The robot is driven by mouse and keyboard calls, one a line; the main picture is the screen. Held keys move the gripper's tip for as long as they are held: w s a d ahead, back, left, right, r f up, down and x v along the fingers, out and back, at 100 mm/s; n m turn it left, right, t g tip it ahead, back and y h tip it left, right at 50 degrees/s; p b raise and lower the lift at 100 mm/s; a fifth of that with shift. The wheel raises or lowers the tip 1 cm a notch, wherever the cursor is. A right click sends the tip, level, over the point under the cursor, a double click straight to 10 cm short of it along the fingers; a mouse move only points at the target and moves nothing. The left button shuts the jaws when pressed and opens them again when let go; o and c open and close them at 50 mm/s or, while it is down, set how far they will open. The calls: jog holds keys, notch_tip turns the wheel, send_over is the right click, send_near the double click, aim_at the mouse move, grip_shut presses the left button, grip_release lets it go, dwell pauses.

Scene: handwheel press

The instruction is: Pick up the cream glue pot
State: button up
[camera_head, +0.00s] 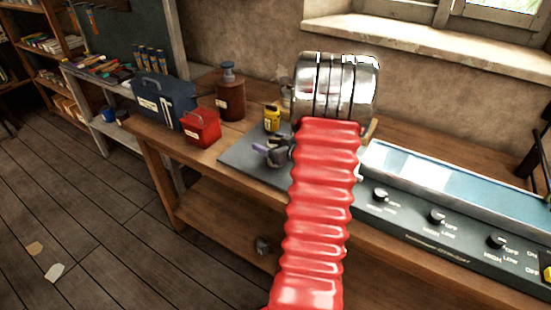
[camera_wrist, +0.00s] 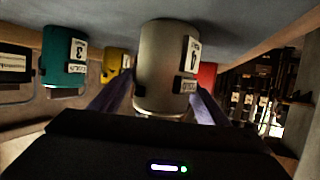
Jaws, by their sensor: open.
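The cream glue pot (camera_wrist: 163,65) is large in the middle of the wrist view, which shows the scene upside down. It bears a white label with a 4 and stands on the grey surface. My gripper (camera_wrist: 163,88) is open, with one purple finger on each side of the pot; contact cannot be told. In the head view my gripper (camera_head: 272,151) is low over the grey mat (camera_head: 238,158), partly behind my red arm. I cannot make out the cream pot clearly there.
A teal pot (camera_wrist: 63,58) labelled 3 and a yellow pot (camera_wrist: 112,62) stand near the cream pot. On the bench are a red box (camera_head: 201,128), a blue toolbox (camera_head: 163,98) and a brown bottle (camera_head: 230,95). A control panel (camera_head: 440,225) fills the right side.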

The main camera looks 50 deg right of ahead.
jog(key=shift+c, duration=0.5)
jog(key=c, duration=1.5)
jog(key=shift+o, duration=0.2)
notch_tip(320, 180, up, 10)
